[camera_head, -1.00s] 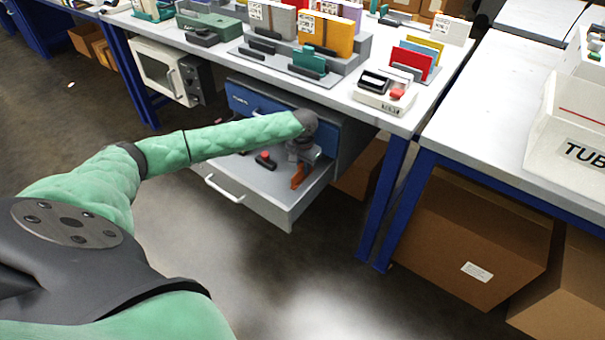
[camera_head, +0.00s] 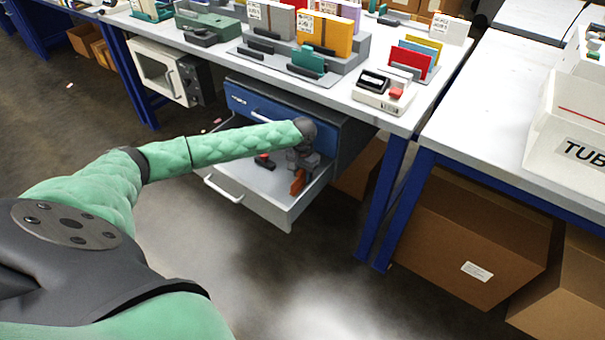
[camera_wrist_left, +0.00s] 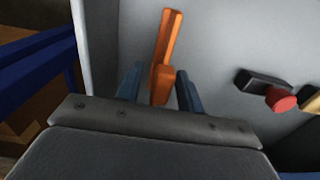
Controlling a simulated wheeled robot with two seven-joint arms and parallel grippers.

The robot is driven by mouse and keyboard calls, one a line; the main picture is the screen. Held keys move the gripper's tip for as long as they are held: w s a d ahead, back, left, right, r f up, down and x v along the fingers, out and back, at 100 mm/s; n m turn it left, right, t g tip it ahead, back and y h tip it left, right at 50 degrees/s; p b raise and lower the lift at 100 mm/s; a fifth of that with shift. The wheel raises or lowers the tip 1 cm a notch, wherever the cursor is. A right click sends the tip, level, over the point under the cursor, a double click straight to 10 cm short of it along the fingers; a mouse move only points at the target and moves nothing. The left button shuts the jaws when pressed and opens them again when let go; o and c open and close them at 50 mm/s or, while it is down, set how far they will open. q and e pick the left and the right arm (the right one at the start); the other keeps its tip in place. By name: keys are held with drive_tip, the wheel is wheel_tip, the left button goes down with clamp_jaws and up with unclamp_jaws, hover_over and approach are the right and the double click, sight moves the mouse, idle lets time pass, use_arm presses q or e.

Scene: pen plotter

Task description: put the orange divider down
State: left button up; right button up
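The orange divider (camera_head: 298,182) is in the open grey drawer (camera_head: 262,207), near its right side. In the left wrist view the orange divider (camera_wrist_left: 165,52) reaches between the two blue-grey fingers of my left gripper (camera_wrist_left: 160,85). A gap shows on each side of it, so the fingers are open around it and do not appear to touch it. In the head view my left gripper (camera_head: 302,163) points down into the drawer, partly hidden by its own wrist. Whether the divider's underside rests on the drawer floor cannot be told. My right gripper is not in view.
A dark block with a red knob (camera_head: 264,161) lies in the drawer, left of the divider. A closed blue drawer (camera_head: 245,101) sits above, under the crowded bench top (camera_head: 345,97). A blue bench leg (camera_head: 383,205) stands to the right. The floor in front is clear.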

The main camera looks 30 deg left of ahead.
use_arm(q)
wheel_tip(320, 180, up, 12)
drive_tip(key=shift+r+p, duration=0.1)
drive_tip(key=shift+p, duration=0.55)
idle(0.3)
